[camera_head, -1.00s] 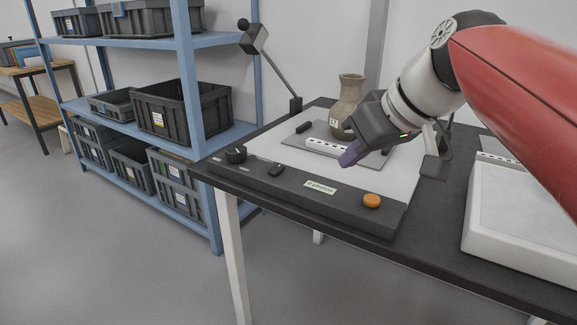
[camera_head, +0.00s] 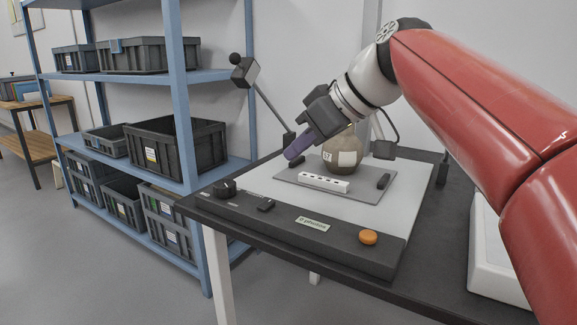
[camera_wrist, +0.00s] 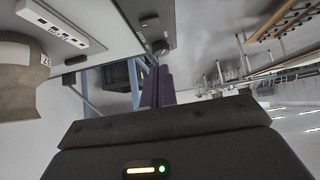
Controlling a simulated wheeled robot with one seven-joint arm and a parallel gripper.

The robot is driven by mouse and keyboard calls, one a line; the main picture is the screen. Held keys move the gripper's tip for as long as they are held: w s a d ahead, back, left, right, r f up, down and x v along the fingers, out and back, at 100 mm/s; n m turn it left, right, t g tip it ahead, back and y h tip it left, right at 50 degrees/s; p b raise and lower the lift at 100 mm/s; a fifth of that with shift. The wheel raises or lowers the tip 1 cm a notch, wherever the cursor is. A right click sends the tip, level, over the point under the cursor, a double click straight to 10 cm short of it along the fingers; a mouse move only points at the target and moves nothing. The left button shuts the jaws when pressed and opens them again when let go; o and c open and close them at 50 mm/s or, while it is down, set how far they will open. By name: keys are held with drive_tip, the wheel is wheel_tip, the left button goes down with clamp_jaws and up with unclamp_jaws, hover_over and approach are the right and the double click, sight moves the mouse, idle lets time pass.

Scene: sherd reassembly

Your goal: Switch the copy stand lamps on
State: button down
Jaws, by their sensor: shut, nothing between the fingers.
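The copy stand (camera_head: 262,192) lies on the dark table, with a dark control strip along its front edge. On the strip are a black round knob (camera_head: 225,187) at the left, a small black switch (camera_head: 266,205), a label (camera_head: 313,223) and an orange button (camera_head: 368,237). The left lamp (camera_head: 243,72) stands on a thin arm; the right lamp (camera_head: 383,149) is behind the vase. I see no glow on either. My gripper (camera_head: 290,153) is shut and empty, above the stand's back left part, apart from the controls. The wrist view shows its purple fingers (camera_wrist: 157,86) pointing toward the knob (camera_wrist: 160,47).
A clay vase (camera_head: 342,150) stands on a grey board beside a white scale bar (camera_head: 324,183), close to my gripper. A white tray (camera_head: 490,255) is at the right. A blue shelf (camera_head: 182,90) with grey crates stands left of the table.

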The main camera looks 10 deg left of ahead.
drive_tip(key=b, duration=0.1)
hover_over(266, 205)
drive_tip(key=f, duration=0.6)
drive_tip(key=shift+s+d+f, duration=0.25)
drive_tip(key=shift+s+d, duration=0.15)
wheel_tip(266, 205, down, 2)
drive_tip(key=shift+d+f+b, duration=0.1)
drive_tip(key=shift+f+b, duration=0.1)
drive_tip(key=shift+b, duration=0.25)
drive_tip(key=shift+f, duration=0.6)
